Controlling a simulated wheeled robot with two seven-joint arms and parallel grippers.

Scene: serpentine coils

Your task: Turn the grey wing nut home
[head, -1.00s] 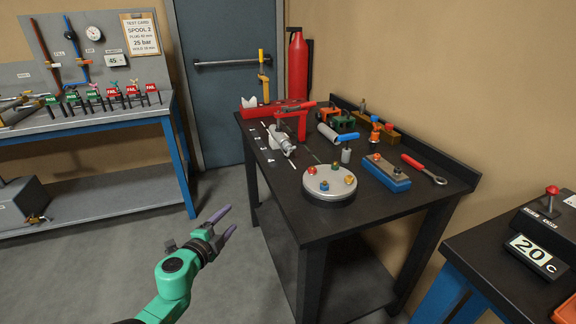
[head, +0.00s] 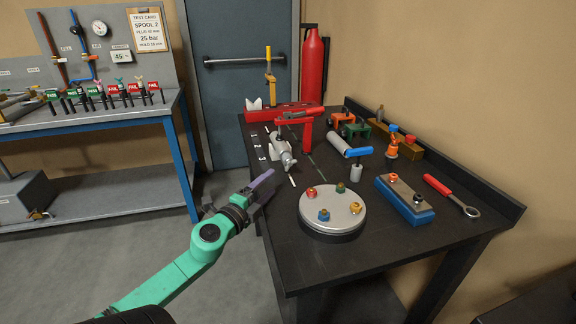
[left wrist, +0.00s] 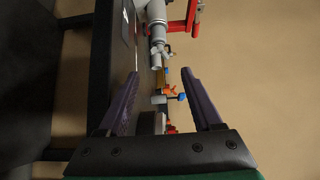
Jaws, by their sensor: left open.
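I cannot single out the grey wing nut for sure. A dark grey fastener (head: 418,200) sits on the plate of a blue block (head: 402,212) on the black table, beside an orange fastener (head: 393,178). A round metal lid (head: 333,228) nearer to me carries red, green, blue and yellow fasteners. My left gripper (head: 268,178) has purple fingers and is at the table's left edge, left of the lid and apart from it. In the left wrist view its fingers (left wrist: 161,75) are spread with nothing held; table items show beyond them. My right gripper is not in view.
The black table (head: 280,252) also holds a grey pipe fitting (head: 284,160), a red clamp (head: 308,134), a blue-handled tool (head: 357,153), an orange fitting (head: 392,146) and a red-handled wrench (head: 450,196). A raised edge runs along the table's wall side. A test bench stands left.

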